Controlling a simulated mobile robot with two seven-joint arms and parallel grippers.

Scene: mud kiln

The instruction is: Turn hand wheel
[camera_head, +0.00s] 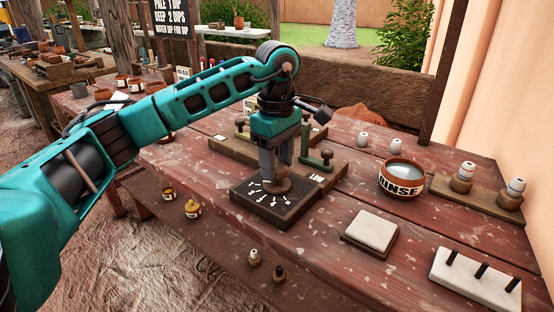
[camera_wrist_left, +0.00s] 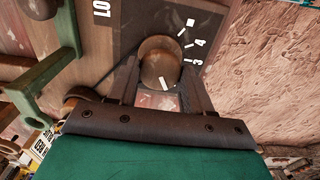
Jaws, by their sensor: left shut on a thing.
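The hand wheel (camera_head: 278,187) is a small round brown knob on a dark dial plate (camera_head: 250,203) with white marks, on the worn red-brown table. My left gripper (camera_head: 277,172) comes down on it from above, its fingers shut on the knob. In the left wrist view the knob (camera_wrist_left: 160,63) sits between the two finger ends, and the white marks, a 3 and a 4 among them, show beside it. A small white mark shows on the knob's near side. The fingers hide part of the knob in the head view. My right gripper is not in view.
Behind the dial is a wooden board with a green lever (camera_head: 317,159) and a label. To the right are a rinse bowl (camera_head: 402,178), a white-topped block (camera_head: 371,231), a pegged block (camera_head: 476,278) and a board with two capped pots (camera_head: 487,190). Small jars stand below the table's front edge.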

